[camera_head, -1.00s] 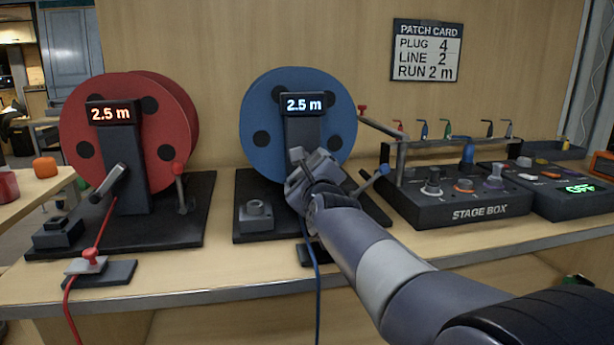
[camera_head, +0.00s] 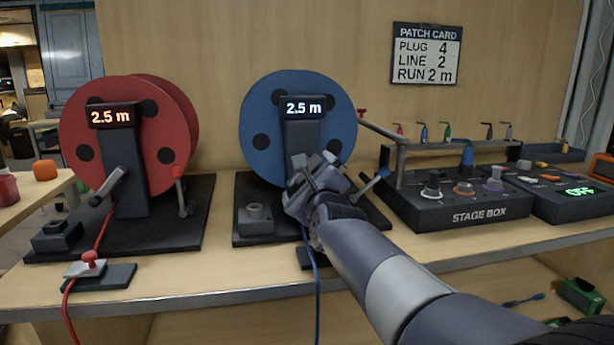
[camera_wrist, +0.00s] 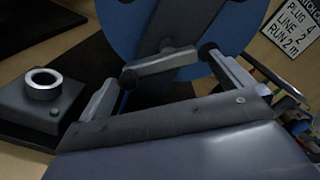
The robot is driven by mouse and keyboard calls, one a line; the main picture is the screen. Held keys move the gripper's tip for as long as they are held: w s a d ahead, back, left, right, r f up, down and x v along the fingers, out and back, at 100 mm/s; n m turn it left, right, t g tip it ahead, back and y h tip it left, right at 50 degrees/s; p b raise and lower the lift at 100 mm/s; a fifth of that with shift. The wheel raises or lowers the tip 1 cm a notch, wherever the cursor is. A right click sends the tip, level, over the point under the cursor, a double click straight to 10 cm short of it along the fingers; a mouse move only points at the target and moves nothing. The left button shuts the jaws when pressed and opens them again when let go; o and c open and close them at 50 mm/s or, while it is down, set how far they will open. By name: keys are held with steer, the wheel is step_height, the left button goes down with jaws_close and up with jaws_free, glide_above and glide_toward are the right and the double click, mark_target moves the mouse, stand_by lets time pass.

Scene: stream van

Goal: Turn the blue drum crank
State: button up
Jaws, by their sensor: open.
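The blue drum (camera_head: 270,105) stands upright behind a dark post whose display (camera_head: 303,108) reads 2.5 m. My gripper (camera_head: 314,162) is in front of the post's lower part, its jaws open. In the wrist view the jaws (camera_wrist: 162,68) stand apart, with the grey blue drum crank (camera_wrist: 165,63) showing between or just beyond them. The crank's dark end (camera_wrist: 129,78) is close to the left finger; I cannot tell whether they touch. In the head view my gripper mostly hides the crank.
The red drum (camera_head: 95,145) is further left, the stage box (camera_head: 460,205) to the right. A blue cable (camera_head: 317,280) hangs in front.

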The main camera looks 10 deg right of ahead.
steer(key=s+p, duration=0.1)
steer(key=s, duration=0.7)
steer(key=shift+s, duration=0.3)
steer(key=shift+w, duration=0.2)
steer(key=w, duration=1)
steer(key=shift+w+b, duration=0.25)
steer(key=shift+b, duration=0.2)
